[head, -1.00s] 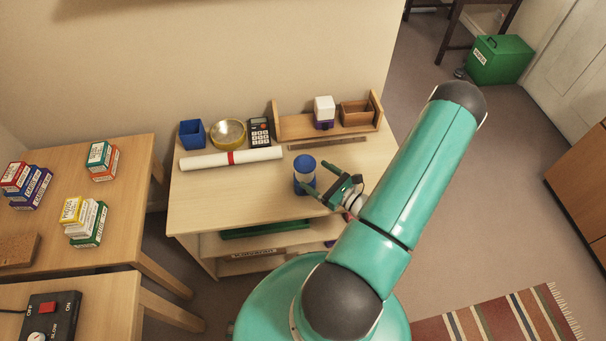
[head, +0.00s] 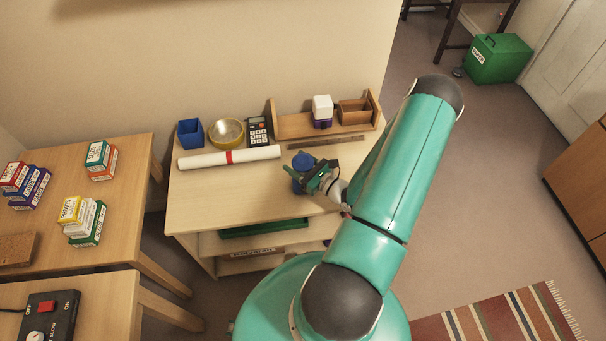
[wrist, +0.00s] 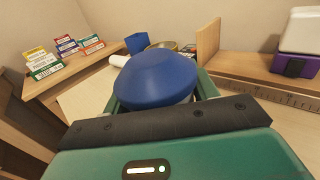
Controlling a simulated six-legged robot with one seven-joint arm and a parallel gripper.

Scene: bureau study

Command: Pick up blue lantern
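The blue lantern (head: 302,160) stands upright on the small wooden desk (head: 215,205), its blue cap showing above my gripper. In the wrist view its domed cap (wrist: 155,78) fills the middle, and its body is hidden below. My gripper (head: 308,177) is at the lantern, with its green fingers on either side. In the wrist view the fingers (wrist: 160,98) show just outside the cap, apart from each other. They look open around the lantern; contact is hidden.
Behind the lantern are a white paper roll (head: 200,161), a blue box (head: 190,133), a brass bowl (head: 226,132), a calculator (head: 257,131), a ruler (head: 325,139) and a wooden rack (head: 291,126). Boxes (head: 92,212) stand on the left table. The desk's front left is clear.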

